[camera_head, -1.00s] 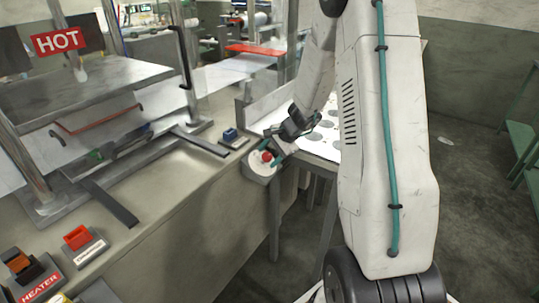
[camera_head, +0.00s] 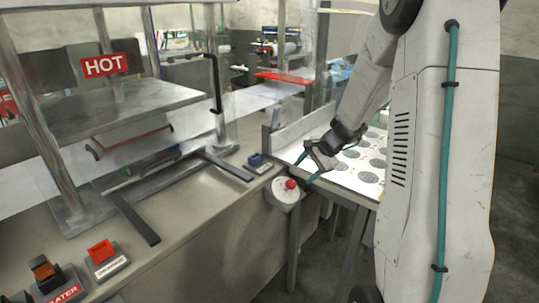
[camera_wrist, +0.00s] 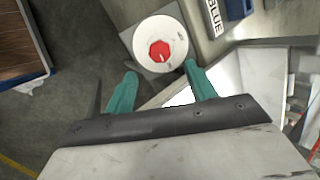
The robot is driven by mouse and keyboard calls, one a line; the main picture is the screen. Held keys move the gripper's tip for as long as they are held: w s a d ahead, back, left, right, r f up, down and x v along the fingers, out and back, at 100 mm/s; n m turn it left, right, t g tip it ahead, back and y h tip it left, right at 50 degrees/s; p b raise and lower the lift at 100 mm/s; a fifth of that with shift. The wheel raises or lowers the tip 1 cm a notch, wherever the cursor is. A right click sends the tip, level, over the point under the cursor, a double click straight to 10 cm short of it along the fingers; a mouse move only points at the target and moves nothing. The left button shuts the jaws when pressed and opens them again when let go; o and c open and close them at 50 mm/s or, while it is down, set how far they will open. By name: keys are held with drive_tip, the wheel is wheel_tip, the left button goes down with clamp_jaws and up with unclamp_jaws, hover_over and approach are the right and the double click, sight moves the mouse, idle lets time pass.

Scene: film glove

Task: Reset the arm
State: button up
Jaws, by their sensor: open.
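My gripper (camera_head: 304,171) has teal fingers and is open and empty. In the head view it hangs just above and to the right of a red knob (camera_head: 291,184) on a round white plate (camera_head: 284,195), at the counter's corner. In the wrist view the two fingers (camera_wrist: 160,71) stand apart, with the red knob (camera_wrist: 160,51) and white plate (camera_wrist: 147,34) beyond the gap. Nothing is between the fingers. I see no contact with the knob. My arm comes down from the upper right.
A press with a red HOT sign (camera_head: 106,65) stands on the counter at left. A white table with grey discs (camera_head: 369,177) lies behind my gripper. Open floor shows below the counter's right side.

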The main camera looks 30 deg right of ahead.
drive_tip(key=s+a+r+n+g+h, duration=0.1)
drive_tip(key=s+a+r+n, duration=0.4)
drive_tip(key=s, duration=0.5)
drive_tip(key=s+a+r+n+g+h, duration=0.1)
drive_tip(key=s+a+r+n, duration=0.5)
drive_tip(key=s+a, duration=0.3)
drive_tip(key=s+a+r+n+g+h, duration=0.1)
drive_tip(key=s+a+r+n, duration=0.4)
drive_tip(key=s, duration=0.6)
drive_tip(key=shift+a+r+g, duration=0.5)
drive_tip(key=shift+a+r, duration=0.05)
drive_tip(key=shift+a, duration=0.75)
